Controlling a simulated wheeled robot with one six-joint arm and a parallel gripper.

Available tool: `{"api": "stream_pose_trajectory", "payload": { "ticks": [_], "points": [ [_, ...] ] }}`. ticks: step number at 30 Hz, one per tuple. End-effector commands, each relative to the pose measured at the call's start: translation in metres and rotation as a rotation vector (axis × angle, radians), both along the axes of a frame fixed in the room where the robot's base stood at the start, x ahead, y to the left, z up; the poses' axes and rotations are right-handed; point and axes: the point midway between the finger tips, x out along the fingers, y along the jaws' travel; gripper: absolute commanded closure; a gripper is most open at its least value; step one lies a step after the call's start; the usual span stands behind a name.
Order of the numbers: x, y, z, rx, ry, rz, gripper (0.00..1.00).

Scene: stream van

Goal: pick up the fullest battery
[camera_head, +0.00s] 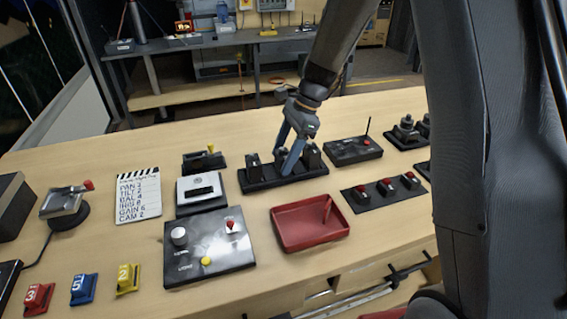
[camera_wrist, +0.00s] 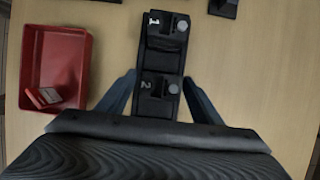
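A black charger dock (camera_head: 257,182) holds several upright dark batteries, with one battery at its left end (camera_head: 253,164) and one at its right end (camera_head: 313,156). My gripper (camera_head: 289,165) reaches down over the middle of the dock. In the wrist view, the battery marked 1 (camera_wrist: 165,27) and the battery marked 2 (camera_wrist: 157,88) show, each with a small round grey disc. My gripper's blue fingers (camera_wrist: 158,80) are open, one on each side of the dock near battery 2, with gaps. The charge levels are too small to read. My gripper's body hides the dock's near part.
A red tray (camera_head: 282,216) with a small red item inside is in front of the dock. Bare wood shows beside the dock.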

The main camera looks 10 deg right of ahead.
Motion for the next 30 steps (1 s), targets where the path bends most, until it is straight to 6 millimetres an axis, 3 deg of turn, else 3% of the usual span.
{"api": "stream_pose_trajectory", "payload": {
  "ticks": [1,8,17,30],
  "points": [
    [0.0,0.0,0.0,0.0,0.0,0.0,0.5],
    [0.0,0.0,0.0,0.0,0.0,0.0,0.87],
    [0.001,0.0,0.006,0.0,-0.002,0.0,0.87],
    [0.001,0.0,0.081,0.0,-0.004,-0.001,0.87]
  ]
}}
